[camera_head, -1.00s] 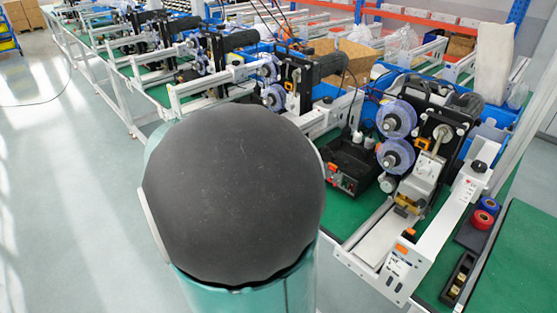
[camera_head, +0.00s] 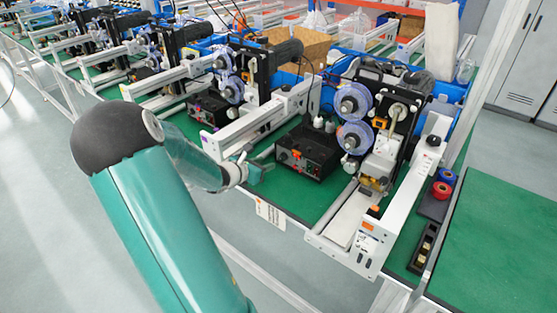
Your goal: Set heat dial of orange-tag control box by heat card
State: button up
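The black control box (camera_head: 308,154) stands on the green bench top, left of the nearest coder machine. A small orange tag (camera_head: 296,154) shows on its front panel, among small controls too tiny to read. A white card with print (camera_head: 270,214) hangs at the bench's front edge, below and left of the box; its text is not legible. My gripper (camera_head: 263,166) is just left of the box's front panel, apparently apart from it. Its fingers are small and partly blurred into the bench, so I cannot tell their opening.
The nearest coder machine (camera_head: 380,140) with blue reels and a white rail (camera_head: 405,205) stands right of the box. A second black box (camera_head: 208,110) sits further back left. A white beam (camera_head: 262,118) runs close behind my gripper. Red and blue rolls (camera_head: 442,190) lie at right.

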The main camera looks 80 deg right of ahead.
aim_at(281, 159)
jog(key=x, duration=0.9)
jog(key=shift+f, duration=0.1)
jog(key=c, duration=0.7)
